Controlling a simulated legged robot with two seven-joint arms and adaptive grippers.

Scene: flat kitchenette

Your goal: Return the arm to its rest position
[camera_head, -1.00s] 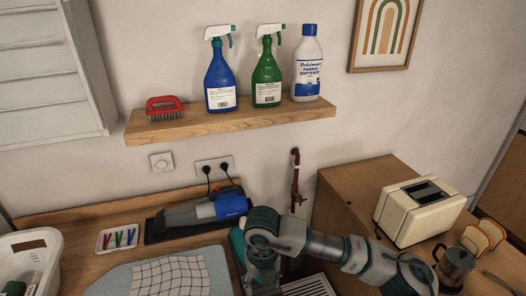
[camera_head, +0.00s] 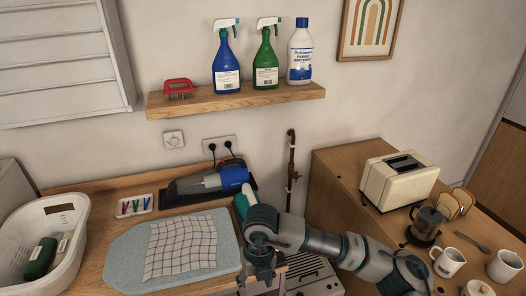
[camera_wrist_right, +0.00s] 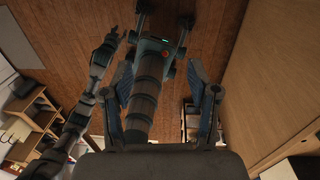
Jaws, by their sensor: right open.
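My right arm comes in from the lower right in the head view, and its forearm bends down over the counter. My right gripper (camera_head: 262,280) points down at the bottom edge, beside the right end of the ironing board. In the right wrist view, the two fingers of the right gripper (camera_wrist_right: 164,100) stand wide apart with nothing between them. My own body and the wooden floor show beyond them. My left gripper is not in the head view.
An ironing board (camera_head: 125,265) with a checked cloth (camera_head: 185,247) lies left of the right gripper. A white basket (camera_head: 75,225) stands further left, a handheld vacuum (camera_head: 222,180) behind. A toaster (camera_head: 398,181), coffee pot (camera_head: 425,225) and mugs (camera_head: 448,263) stand right. The shelf (camera_head: 235,101) holds bottles.

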